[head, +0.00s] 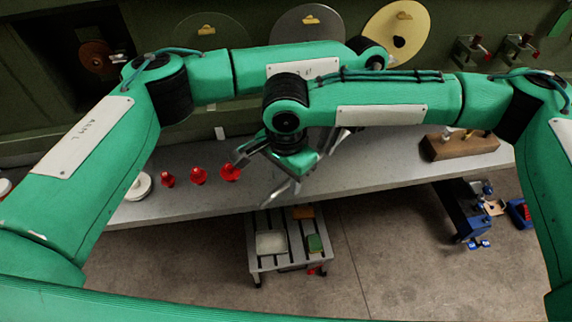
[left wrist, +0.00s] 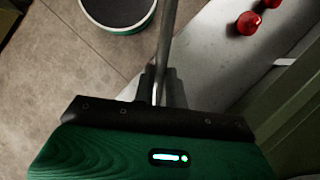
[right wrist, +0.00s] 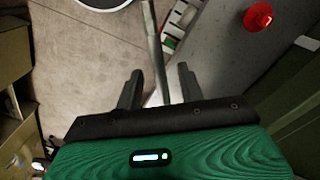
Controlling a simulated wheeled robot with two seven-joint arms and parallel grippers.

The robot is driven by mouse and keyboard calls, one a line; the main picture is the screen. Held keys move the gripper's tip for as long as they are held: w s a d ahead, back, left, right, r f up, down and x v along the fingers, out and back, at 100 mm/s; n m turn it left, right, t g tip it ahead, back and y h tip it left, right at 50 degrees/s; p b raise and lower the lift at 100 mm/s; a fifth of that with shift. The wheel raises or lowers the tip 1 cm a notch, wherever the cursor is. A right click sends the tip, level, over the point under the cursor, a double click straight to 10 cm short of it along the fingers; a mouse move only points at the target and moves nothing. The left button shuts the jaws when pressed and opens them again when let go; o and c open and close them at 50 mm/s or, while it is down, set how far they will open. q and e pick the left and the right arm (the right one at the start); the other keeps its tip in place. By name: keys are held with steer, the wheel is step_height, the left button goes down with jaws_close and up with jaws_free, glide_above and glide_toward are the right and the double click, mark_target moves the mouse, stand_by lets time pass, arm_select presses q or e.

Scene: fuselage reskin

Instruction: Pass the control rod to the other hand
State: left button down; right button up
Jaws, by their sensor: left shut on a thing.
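The control rod is a thin grey bar. In the left wrist view the rod (left wrist: 168,38) runs up from between the fingers of my left gripper (left wrist: 160,78), which is shut on it. In the right wrist view the rod (right wrist: 152,38) passes between the spread fingers of my right gripper (right wrist: 158,72), which is open around it with gaps on both sides. In the head view my right gripper (head: 260,177) hangs over the bench, and my right forearm hides most of my left gripper. The rod is hard to make out there.
A grey bench (head: 375,170) runs under both grippers. Several red knobs (head: 198,175) and a round white-rimmed piece (head: 140,187) stand at its left. A wooden block (head: 460,149) is at its right. A small slatted stand (head: 287,262) and a blue stand (head: 462,212) are on the floor.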

jaws_close()
arm_select(q)
steer(key=c, duration=1.4)
jaws_free()
steer(key=shift+o, duration=0.2)
steer(key=shift+r, duration=0.1)
